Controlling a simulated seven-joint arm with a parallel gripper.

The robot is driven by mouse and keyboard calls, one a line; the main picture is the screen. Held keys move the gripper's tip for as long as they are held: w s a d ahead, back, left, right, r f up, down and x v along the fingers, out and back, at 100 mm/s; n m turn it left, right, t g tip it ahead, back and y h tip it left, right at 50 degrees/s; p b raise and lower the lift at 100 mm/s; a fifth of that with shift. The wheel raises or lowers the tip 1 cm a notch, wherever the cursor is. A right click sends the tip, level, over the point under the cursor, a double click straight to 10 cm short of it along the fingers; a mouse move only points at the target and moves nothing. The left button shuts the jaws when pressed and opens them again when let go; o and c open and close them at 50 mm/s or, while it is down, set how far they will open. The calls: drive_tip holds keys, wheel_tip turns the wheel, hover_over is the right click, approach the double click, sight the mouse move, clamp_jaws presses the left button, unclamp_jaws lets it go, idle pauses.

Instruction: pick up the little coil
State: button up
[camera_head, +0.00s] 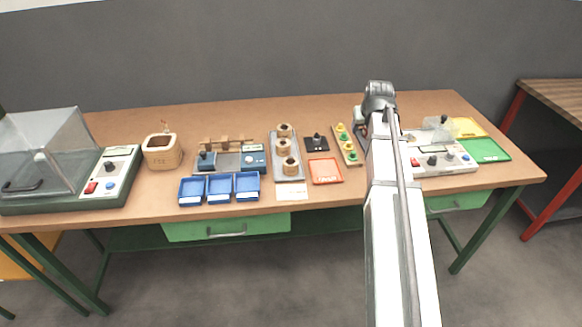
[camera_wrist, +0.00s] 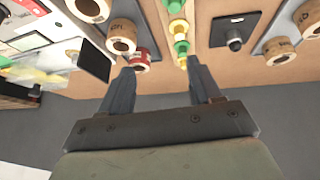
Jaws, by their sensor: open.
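Several coils show at the left of the wrist view. The smallest-looking one is a little coil (camera_wrist: 141,62) with a reddish side and pale rim, close beside the left fingertip and seeming to lie beyond it. A larger brown coil (camera_wrist: 121,37) is just beside it, with another coil (camera_wrist: 92,9) farther up. My gripper (camera_wrist: 162,72) is open, with nothing between its fingers. The gap faces the bench between the little coil and a strip of yellow and green pieces (camera_wrist: 179,27).
A grey tray (camera_head: 273,160) holds three coils, beside a black plate with a knob (camera_head: 316,144) and an orange tray (camera_head: 325,171). Blue bins (camera_head: 219,186) stand left. A tester (camera_head: 450,160) and green tray (camera_head: 486,150) are right of my arm. The back bench edge is mostly clear.

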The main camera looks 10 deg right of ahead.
drive_tip(key=s+a+n+y, duration=0.1)
drive_tip(key=s+a+n, duration=0.15)
drive_tip(key=a, duration=1.05)
drive_tip(key=g+y, duration=0.1)
drive_tip(key=g, duration=0.1)
approach(290, 163)
drive_tip(key=f, duration=0.2)
drive_tip(key=f+n, duration=0.1)
drive_tip(key=shift+s+f, duration=0.3)
drive_tip(key=shift+f, duration=0.05)
drive_tip(key=shift+w+a+f, duration=0.1)
drive_tip(key=shift+w+f, duration=0.35)
drive_tip(key=shift+f, duration=0.2)
drive_tip(key=shift+x, duration=1.8)
drive_tip(key=shift+w+r, duration=0.1)
drive_tip(key=shift+w, duration=0.05)
drive_tip(key=c, duration=0.7)
drive_tip(key=shift+r, duration=0.1)
